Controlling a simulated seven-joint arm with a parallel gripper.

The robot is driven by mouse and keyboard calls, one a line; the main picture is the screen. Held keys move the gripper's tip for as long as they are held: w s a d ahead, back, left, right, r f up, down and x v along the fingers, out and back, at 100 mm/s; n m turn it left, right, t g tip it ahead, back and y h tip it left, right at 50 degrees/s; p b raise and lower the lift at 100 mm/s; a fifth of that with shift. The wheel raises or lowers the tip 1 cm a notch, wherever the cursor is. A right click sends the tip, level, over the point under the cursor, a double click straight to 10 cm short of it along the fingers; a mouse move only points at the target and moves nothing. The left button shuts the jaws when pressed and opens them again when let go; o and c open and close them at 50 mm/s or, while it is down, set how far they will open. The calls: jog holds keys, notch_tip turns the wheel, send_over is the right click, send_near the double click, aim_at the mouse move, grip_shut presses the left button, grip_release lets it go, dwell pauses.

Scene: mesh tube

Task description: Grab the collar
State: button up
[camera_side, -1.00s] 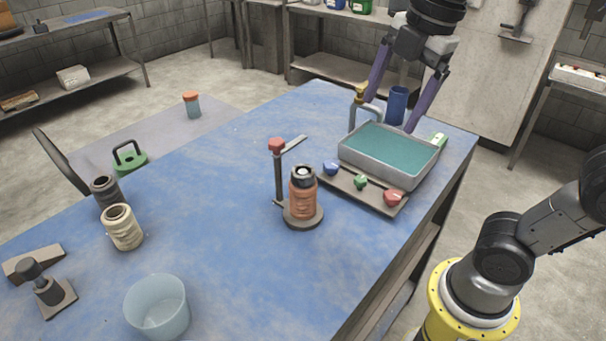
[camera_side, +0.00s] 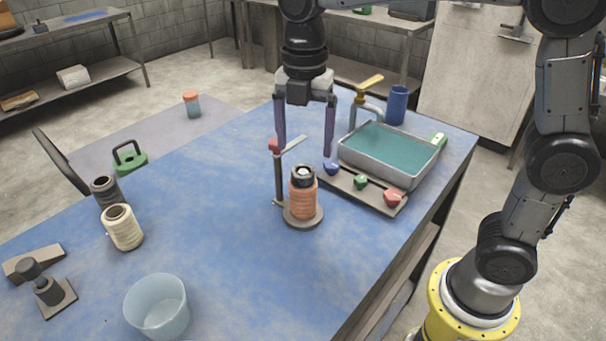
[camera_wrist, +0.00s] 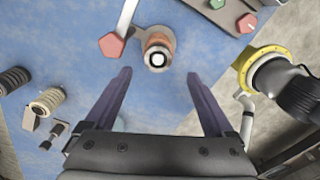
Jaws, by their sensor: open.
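An orange ribbed sleeve (camera_side: 303,204) stands upright on a round grey base (camera_side: 302,221). A dark ring (camera_side: 303,179) with a white centre tops it, and I take this ring for the collar, though I cannot be sure. The wrist view shows this stack from above, with the white centre (camera_wrist: 157,59) inside the dark ring. My gripper (camera_side: 305,150) points down with its purple fingers spread and empty. It hangs above and behind the stack in the side view. In the wrist view the stack lies just beyond the fingertips (camera_wrist: 158,75), roughly centred between them.
A post with a red knob (camera_side: 275,146) and flat lever stands close beside the stack. A board with blue, green and red knobs (camera_side: 393,197) and a water-filled tray (camera_side: 430,172) are right. Ribbed cream (camera_side: 122,228) and dark (camera_side: 104,192) tubes stand left. The table's middle is clear.

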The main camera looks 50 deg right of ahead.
aim_at(302, 173)
jog(key=shift+w+a+f, duration=0.1)
jog(key=shift+a+f, duration=0.05)
jog(key=shift+f, duration=3.15)
grip_shut()
